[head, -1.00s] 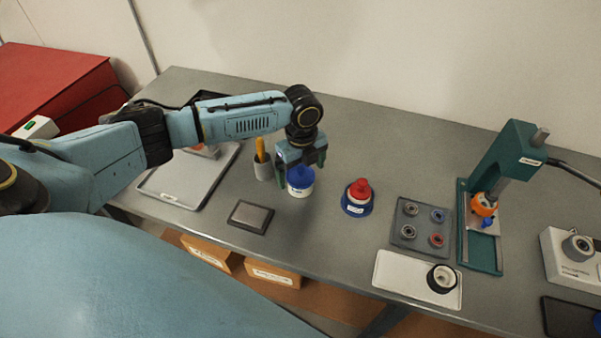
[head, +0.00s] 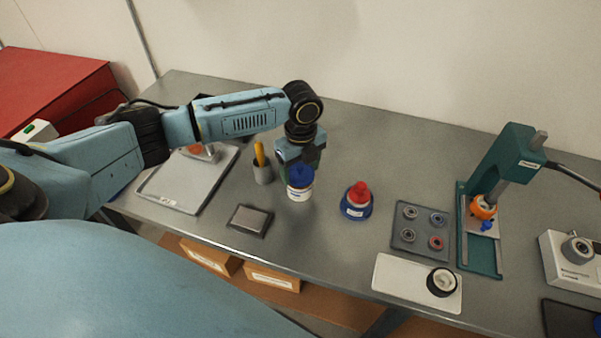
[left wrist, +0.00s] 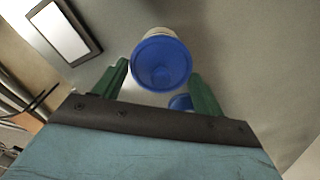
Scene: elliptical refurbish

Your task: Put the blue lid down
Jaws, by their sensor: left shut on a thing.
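My left gripper (head: 301,168) points down over a white jar (head: 299,195) with a label. It is shut on the blue lid (head: 300,175), which shows at the jar's top. I cannot tell whether the lid rests on the jar or is just above it. In the left wrist view the round blue lid (left wrist: 161,63) lies between the green fingers, with a pale part of the jar (left wrist: 158,33) beyond it. A smaller blue patch shows below it, partly hidden by my gripper. My right gripper is not in view.
A bearing tray (head: 419,228), a white tray (head: 394,274) and a green press (head: 480,245) stand further right. The bench behind is clear.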

